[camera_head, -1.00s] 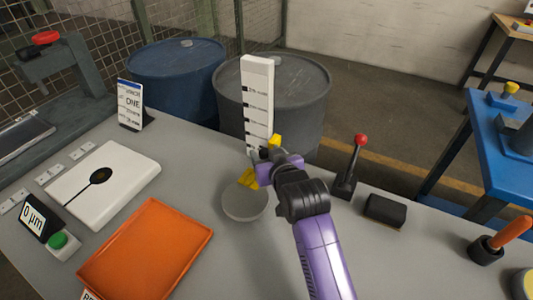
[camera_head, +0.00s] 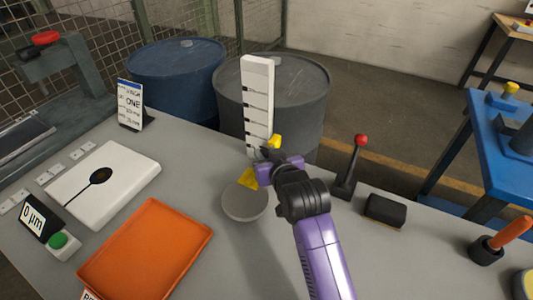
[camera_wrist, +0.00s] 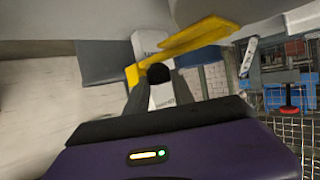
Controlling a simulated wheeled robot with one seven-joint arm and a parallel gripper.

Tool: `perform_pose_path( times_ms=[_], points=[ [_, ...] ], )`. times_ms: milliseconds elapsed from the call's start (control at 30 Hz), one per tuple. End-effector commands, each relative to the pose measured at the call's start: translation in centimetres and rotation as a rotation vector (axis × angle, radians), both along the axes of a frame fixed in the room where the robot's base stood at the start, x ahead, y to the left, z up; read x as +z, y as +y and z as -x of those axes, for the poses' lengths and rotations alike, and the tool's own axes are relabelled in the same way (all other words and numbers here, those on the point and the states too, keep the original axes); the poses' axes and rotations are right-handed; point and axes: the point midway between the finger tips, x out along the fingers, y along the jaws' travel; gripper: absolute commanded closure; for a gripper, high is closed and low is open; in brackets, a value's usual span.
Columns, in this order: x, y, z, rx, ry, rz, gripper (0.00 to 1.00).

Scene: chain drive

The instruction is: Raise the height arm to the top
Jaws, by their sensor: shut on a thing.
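A white upright column (camera_head: 258,88) with dark scale marks stands behind a round grey disc (camera_head: 244,205) on the grey bench. The yellow height arm (camera_head: 248,179) shows near the column's lower part, above the disc, partly hidden by my gripper. In the wrist view the yellow arm (camera_wrist: 200,36) crosses in front of the column, with a black knob (camera_wrist: 159,73) at its near end. My gripper (camera_head: 267,157) is at the column's lower part. In the wrist view its dark fingers are on both sides of the knob, shut on the height arm.
An orange tray (camera_head: 150,255), a white flat device (camera_head: 105,182) and a display reading 0 µm (camera_head: 40,219) lie to the left. A red-knobbed lever (camera_head: 349,175) and a black block (camera_head: 385,210) stand to the right. Dark drums (camera_head: 300,95) are behind the bench.

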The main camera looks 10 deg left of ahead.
Motion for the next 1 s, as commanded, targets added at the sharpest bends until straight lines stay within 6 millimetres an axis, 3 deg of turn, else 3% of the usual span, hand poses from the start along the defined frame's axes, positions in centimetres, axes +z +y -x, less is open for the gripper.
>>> perform_pose_path(
  times_ms=[767, 1000],
  points=[
    [0.0, 0.0, 0.0, 0.0, 0.001, 0.0, 1.0],
    [1.8, 0.0, 0.0, 0.0, 0.0, 0.0, 1.0]
  ],
)
